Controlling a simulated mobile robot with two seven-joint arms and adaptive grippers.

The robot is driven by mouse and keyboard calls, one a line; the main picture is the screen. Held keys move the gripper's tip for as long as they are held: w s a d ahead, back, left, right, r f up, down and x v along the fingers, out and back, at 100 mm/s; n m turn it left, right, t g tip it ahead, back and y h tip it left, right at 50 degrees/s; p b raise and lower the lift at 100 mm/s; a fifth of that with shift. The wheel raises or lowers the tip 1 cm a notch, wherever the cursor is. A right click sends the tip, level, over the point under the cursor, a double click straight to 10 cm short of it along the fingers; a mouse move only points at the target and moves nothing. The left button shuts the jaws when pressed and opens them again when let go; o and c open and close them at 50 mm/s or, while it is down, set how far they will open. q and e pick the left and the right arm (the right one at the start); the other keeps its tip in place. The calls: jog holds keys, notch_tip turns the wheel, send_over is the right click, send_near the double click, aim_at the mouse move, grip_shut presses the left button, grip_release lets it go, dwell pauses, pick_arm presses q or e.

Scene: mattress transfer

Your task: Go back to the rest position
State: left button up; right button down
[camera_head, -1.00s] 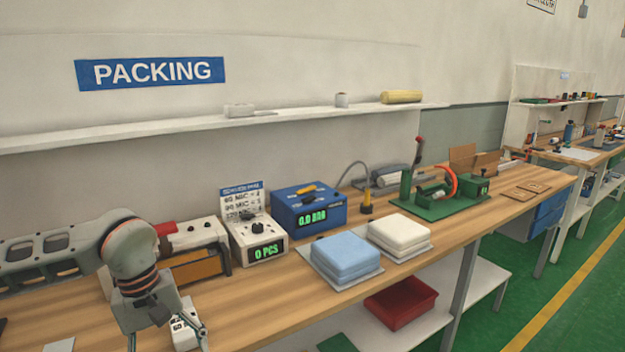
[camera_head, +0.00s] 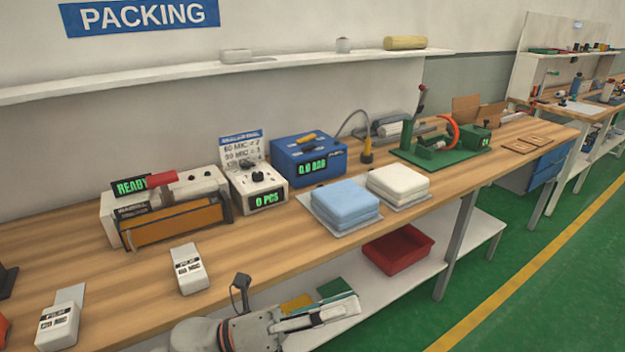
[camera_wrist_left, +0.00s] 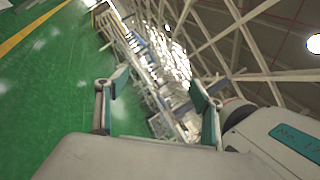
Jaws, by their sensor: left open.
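My left gripper (camera_head: 335,303) is low in the head view, in front of the workbench's front edge, with its fingers toward the right. It holds nothing that I can see. In the left wrist view (camera_wrist_left: 160,92) its two fingers stand apart with only the distant room between them. A folded blue mattress (camera_head: 345,200) lies on a thin grey sheet on the bench. A folded white mattress (camera_head: 398,184) lies on another sheet to its right. My right gripper is not in view.
The wooden bench (camera_head: 130,285) carries a sealer (camera_head: 170,215), a counter box (camera_head: 258,190), a blue gauge box (camera_head: 308,160), a green press (camera_head: 440,150) and white cartons (camera_head: 188,268). A red tray (camera_head: 398,248) sits on the lower shelf. Green floor (camera_head: 420,320) is clear at the right.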

pick_arm(q)
jog(key=w+a+f+n+t+y, duration=0.3)
jog(key=a+f+n+t+y, duration=0.3)
jog(key=n, duration=0.7)
jog(key=w+a+f+n+t+y, duration=0.3)
jog(key=a+f+n+t+y, duration=0.3)
jog(key=f+n, duration=0.45)
jog(key=s+a+f+n+g+y, duration=0.2)
jog(key=s+a+f+n, duration=0.4)
jog(key=f, duration=0.4)
jog(key=s+a+f+n+g+y, duration=0.2)
jog(key=s+a+f+n+y, duration=0.2)
jog(key=s+a+f+n, duration=0.3)
notch_tip(320, 180, down, 3)
jog(key=shift+s+f+n+g, duration=0.1)
jog(key=shift+s+n+g, duration=0.2)
jog(key=shift+n, duration=0.55)
